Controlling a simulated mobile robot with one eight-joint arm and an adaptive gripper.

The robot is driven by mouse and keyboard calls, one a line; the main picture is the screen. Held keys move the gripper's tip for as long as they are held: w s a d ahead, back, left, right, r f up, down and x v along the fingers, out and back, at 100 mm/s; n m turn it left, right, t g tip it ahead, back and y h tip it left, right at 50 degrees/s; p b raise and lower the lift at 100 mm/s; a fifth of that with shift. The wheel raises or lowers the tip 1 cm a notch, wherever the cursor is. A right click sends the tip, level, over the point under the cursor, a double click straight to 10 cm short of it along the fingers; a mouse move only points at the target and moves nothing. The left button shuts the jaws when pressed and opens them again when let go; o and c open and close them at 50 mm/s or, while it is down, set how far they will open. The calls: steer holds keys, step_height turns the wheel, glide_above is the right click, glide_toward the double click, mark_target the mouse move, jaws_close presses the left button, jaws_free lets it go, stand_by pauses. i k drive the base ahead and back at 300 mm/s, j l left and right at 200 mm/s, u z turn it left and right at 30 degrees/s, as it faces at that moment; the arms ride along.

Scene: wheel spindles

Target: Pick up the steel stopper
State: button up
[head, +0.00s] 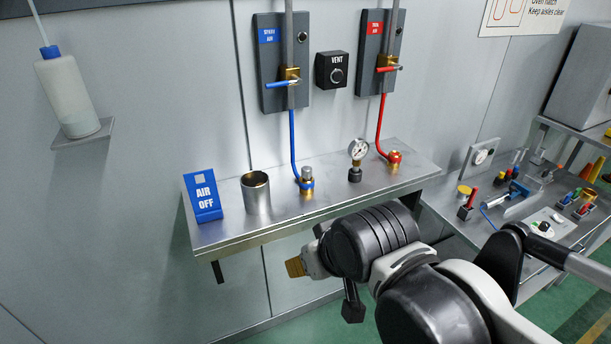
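A small grey metal piece, which looks like the steel stopper (307,173), sits upright on top of the brass fitting (306,188) with a blue collar, at the foot of the blue pipe on the steel shelf. My gripper (298,266) is in front of and below the shelf's front edge, well apart from the stopper. A tan tip shows at its left end, but the wrist and arm hide much of it. I cannot tell whether it is open or shut, and I see nothing held.
On the steel shelf (234,233) stand a blue AIR OFF sign (203,197), an open steel cup (257,196) left of the fitting, a gauge (357,152) and a red-collared brass fitting (395,160). A cluttered bench (455,226) is at right.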

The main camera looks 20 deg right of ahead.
mark_target(307, 171)
steer(key=i+j+z, duration=0.15)
steer(key=j+z, duration=0.2)
steer(key=j, duration=0.35)
steer(key=i+j+z, duration=0.1)
steer(key=j+z, duration=0.2)
steer(key=j, duration=0.35)
